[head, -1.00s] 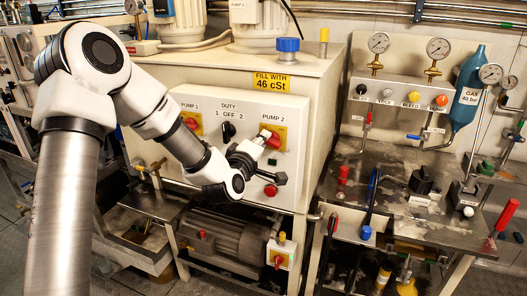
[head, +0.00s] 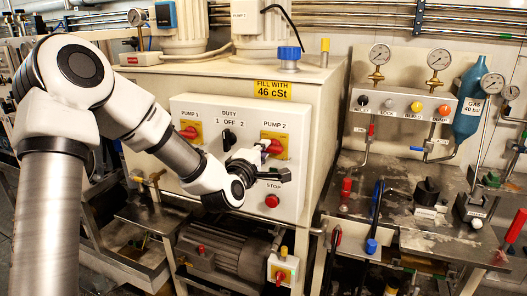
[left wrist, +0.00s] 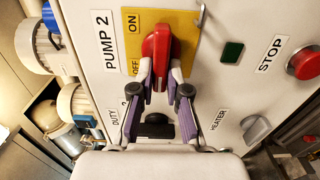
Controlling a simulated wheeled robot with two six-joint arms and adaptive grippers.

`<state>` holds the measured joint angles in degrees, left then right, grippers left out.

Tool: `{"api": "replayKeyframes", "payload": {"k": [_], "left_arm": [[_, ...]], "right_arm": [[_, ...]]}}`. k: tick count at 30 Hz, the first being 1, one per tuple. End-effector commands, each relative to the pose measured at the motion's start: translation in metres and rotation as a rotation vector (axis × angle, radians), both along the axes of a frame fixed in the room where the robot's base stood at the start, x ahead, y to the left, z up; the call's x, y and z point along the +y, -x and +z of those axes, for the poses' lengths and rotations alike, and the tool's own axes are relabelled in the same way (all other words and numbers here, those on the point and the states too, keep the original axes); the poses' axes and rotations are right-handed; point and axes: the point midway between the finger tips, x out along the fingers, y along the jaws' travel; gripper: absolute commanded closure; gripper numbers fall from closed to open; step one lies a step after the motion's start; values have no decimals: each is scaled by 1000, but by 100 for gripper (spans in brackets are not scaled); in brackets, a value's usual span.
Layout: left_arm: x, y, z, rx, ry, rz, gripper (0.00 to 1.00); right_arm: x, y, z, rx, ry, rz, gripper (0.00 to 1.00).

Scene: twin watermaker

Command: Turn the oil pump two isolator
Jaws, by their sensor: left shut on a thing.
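The pump 2 isolator is a red handle (left wrist: 157,50) on a yellow plate (left wrist: 188,42) marked ON and OFF, under the PUMP 2 label (head: 275,125). In the left wrist view the handle's long side runs up and down the picture, roughly across the panel. My left gripper (left wrist: 160,82) is shut on the handle's near end, with one finger on each side. In the head view the gripper (head: 261,154) reaches the handle (head: 273,147) from below left and partly covers it. My right gripper is not in view.
The white panel (head: 205,109) also carries the pump 1 isolator (head: 190,131), a black duty switch (head: 229,139) and a red stop button (head: 271,201) just below my gripper. A grey motor (head: 222,254) sits below. The bench with gauges and valves stands to the right.

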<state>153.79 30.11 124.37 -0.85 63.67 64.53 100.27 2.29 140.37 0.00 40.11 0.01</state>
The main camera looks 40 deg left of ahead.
Motion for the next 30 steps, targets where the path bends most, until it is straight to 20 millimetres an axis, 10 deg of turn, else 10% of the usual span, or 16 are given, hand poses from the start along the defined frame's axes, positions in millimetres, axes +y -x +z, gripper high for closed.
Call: {"api": "replayKeyframes", "payload": {"k": [2,5,16,30], "left_arm": [[0,0,0,1,2,1,100],[0,0,0,1,2,1,60],[-1,7,-1,1,2,0,60],[-17,74,-1,1,2,1,60]], "right_arm": [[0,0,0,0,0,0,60],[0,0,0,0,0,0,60],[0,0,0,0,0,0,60],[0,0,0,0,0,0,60]]}}
